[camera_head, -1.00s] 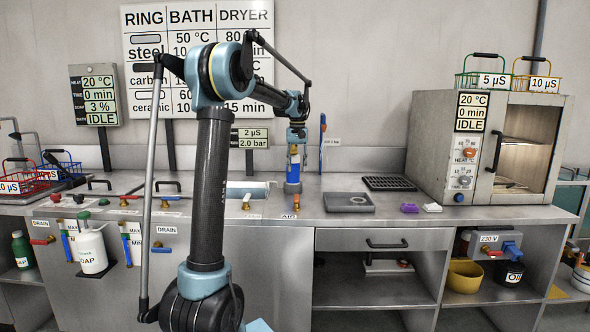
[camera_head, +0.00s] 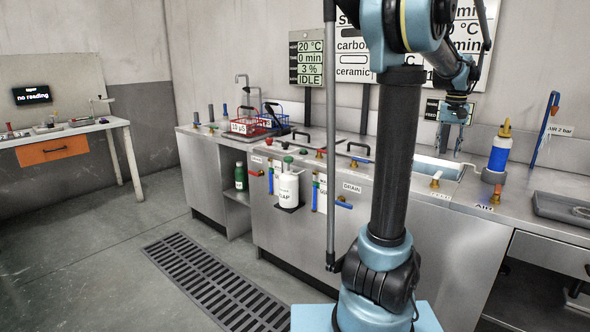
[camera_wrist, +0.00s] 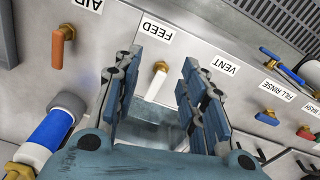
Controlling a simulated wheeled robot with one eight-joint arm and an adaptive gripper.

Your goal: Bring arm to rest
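My arm stands upright at the right of the head view and bends over the counter (camera_head: 465,215). My gripper (camera_head: 455,118) hangs pointing down above the sink (camera_head: 438,168). In the wrist view my gripper (camera_wrist: 168,75) has its two fingers apart with nothing held between them. The white-levered FEED valve (camera_wrist: 157,82) shows beyond the gap, apart from the fingers. The bottle also shows at the left of the wrist view (camera_wrist: 50,130).
The AIR valve (camera_wrist: 62,45) and the VENT and FILL RINSE valves line the counter front. Red and blue baskets (camera_head: 248,126) stand at the counter's left. The floor around the grate (camera_head: 215,285) is clear.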

